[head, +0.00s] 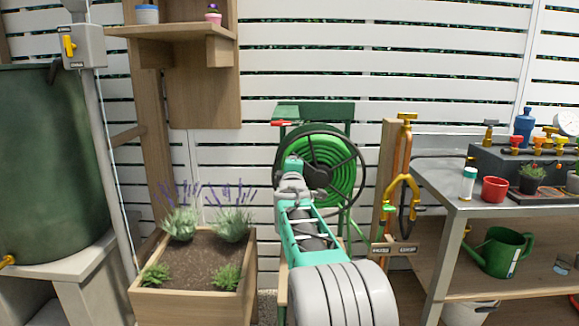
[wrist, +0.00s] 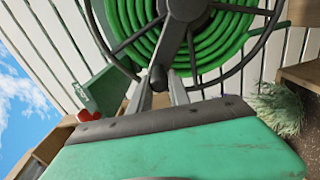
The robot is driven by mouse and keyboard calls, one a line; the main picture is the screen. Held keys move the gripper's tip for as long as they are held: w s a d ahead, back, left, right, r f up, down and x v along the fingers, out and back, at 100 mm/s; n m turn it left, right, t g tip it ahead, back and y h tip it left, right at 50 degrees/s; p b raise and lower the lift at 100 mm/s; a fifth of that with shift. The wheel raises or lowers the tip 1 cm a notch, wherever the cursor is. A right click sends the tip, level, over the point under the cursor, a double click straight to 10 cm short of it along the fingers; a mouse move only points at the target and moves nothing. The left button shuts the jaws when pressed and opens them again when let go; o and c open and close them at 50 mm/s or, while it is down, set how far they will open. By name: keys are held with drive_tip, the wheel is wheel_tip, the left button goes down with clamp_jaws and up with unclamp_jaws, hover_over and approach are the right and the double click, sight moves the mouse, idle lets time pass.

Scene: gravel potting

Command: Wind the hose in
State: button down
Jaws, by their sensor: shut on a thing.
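The hose reel has a dark spoked wheel in front of a green coiled hose (head: 335,160), on a green stand (head: 325,111) by the white slatted fence. The coils (wrist: 140,22) fill the top of the wrist view. My gripper (wrist: 168,88) is at the lower rim of the wheel in the wrist view, shut on the dark crank handle (wrist: 157,76). In the head view my arm reaches up to the left side of the wheel and hides the handle. A red lever (head: 281,123) sits at the stand's upper left; red also shows in the wrist view (wrist: 88,115).
A wooden planter (head: 190,303) with lavender stands left of the reel. A wooden post (head: 387,170) with a yellow tap and hose fittings stands to the right. A metal bench (head: 455,204) with pots is further right. A green water barrel (head: 50,165) is at far left.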

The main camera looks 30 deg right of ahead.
drive_tip(key=shift+s+d+f, duration=0.15)
drive_tip(key=shift+d+f, duration=0.2)
drive_tip(key=shift+f, duration=0.2)
drive_tip(key=c, duration=1.5)
unclamp_jaws()
drive_tip(key=shift+d, duration=0.2)
drive_tip(key=shift+o, duration=1.3)
drive_tip(key=shift+a+r, duration=0.2)
drive_tip(key=shift+w+a+r, duration=0.15)
drive_tip(key=shift+w, duration=0.05)
drive_tip(key=p+v, duration=0.1)
drive_tip(key=v, duration=0.7)
drive_tip(key=shift+w, duration=0.1)
